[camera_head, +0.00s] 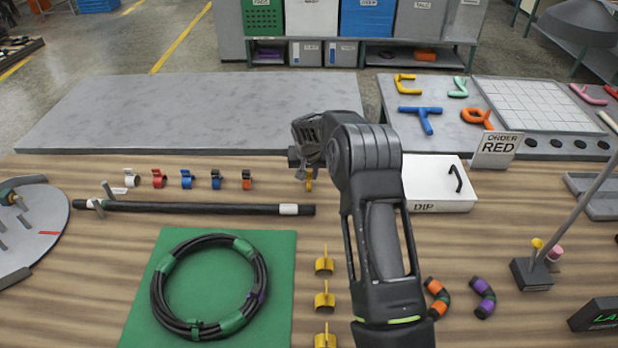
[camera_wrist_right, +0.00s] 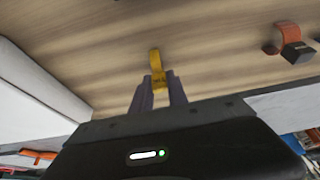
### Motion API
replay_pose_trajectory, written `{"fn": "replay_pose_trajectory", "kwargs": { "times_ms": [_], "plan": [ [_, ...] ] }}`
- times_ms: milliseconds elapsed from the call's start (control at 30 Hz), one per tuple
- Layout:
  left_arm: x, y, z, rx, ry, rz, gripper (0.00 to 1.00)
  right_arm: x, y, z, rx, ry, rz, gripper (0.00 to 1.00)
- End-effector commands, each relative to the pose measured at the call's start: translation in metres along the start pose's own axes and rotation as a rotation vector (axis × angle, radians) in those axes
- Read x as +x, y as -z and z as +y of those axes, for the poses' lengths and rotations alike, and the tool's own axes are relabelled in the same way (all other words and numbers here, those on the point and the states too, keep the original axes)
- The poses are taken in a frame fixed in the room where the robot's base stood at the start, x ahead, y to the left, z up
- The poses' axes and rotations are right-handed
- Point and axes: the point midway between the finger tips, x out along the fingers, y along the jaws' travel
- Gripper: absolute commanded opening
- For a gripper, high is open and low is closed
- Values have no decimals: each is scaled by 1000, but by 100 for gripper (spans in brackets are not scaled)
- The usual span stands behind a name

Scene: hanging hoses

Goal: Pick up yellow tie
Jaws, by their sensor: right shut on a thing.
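My right gripper (camera_head: 304,168) reaches over the middle of the table, mostly hidden behind its own wrist. A yellow tie (camera_head: 309,181) shows just under it. In the right wrist view, my right gripper (camera_wrist_right: 158,88) has its two fingers shut on the yellow tie (camera_wrist_right: 155,60), which sticks out past the fingertips. I cannot tell how high it is above the table. Three more yellow ties, the back one (camera_head: 324,265), the middle one (camera_head: 325,300) and the front one (camera_head: 325,340), stand in a column beside the green mat. My left gripper is not in view.
A green mat (camera_head: 140,325) bears a coiled black hose (camera_head: 158,295). A straight black hose (camera_head: 200,208) lies behind it. A row of coloured clips (camera_head: 186,180) stands farther back. A white DIP box (camera_head: 440,195) is right of my gripper, with an ORDER RED sign (camera_head: 496,148) behind.

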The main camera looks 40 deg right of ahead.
Motion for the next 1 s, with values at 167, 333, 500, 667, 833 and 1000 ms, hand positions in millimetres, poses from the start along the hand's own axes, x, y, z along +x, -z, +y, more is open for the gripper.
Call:
{"fn": "replay_pose_trajectory", "kwargs": {
  "times_ms": [167, 333, 500, 667, 833, 1000],
  "plan": [
    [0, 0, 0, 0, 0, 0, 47, 0, 0, 0, 0, 0, 0, 0],
    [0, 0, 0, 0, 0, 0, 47, 0, 0, 0, 0, 0, 0, 0],
    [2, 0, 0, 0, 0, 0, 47, -3, 2, 0, 0, 0, 1, 0],
    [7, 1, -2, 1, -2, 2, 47, -20, 9, -1, 1, 2, 4, 0],
    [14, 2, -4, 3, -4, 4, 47, -50, 22, 0, 1, 2, 5, 0],
    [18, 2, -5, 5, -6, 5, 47, -78, 33, 0, 0, 1, 3, 0]
  ]
}}
